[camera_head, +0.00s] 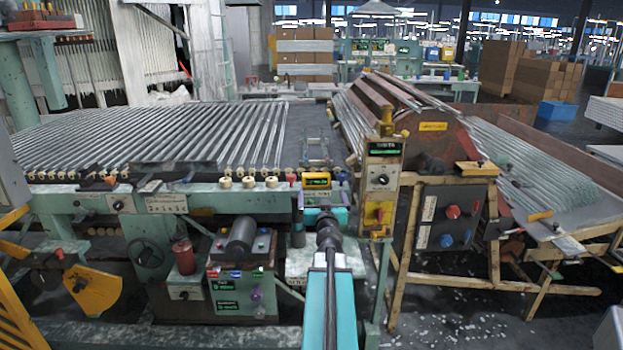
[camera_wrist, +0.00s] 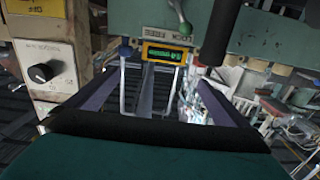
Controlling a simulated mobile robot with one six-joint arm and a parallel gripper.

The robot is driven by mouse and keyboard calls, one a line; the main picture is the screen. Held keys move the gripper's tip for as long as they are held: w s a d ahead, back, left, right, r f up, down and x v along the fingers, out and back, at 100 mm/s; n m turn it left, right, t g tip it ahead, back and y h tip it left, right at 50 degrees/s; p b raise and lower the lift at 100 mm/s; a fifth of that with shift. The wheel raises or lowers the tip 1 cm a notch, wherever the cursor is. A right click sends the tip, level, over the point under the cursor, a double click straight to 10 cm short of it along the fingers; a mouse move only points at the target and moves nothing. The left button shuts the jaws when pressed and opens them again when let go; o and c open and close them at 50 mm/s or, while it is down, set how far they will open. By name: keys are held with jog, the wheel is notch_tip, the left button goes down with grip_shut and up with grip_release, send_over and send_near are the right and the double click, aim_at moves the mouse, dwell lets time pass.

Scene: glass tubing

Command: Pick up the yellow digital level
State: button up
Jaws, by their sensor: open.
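The yellow digital level (camera_head: 317,180) is a small yellow box with a dark window and lit green digits. It sits at the front edge of the green machine, above a white label plate. In the wrist view the level (camera_wrist: 163,54) shows ahead, between the ends of my two fingers. My gripper (camera_head: 322,196) is open and empty just in front of the level, its fingers spread to either side. In the wrist view my gripper (camera_wrist: 163,78) has a clear gap between the fingers. I cannot tell whether either finger touches the level.
A control post (camera_head: 382,180) with a knob stands close to the right. Several pale rollers (camera_head: 248,182) line the machine's edge to the left. Glass tubes (camera_head: 200,130) lie on the bed behind.

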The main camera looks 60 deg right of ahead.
jog(key=shift+w+a, duration=0.15)
jog(key=shift+w, duration=0.5)
send_near(316, 177)
jog(key=shift+b+x, duration=0.35)
jog(key=shift+x, duration=2)
jog(key=shift+f, duration=0.1)
jog(key=shift+b+x, duration=0.45)
jog(key=shift+x, duration=2.2)
jog(key=shift+s, duration=0.1)
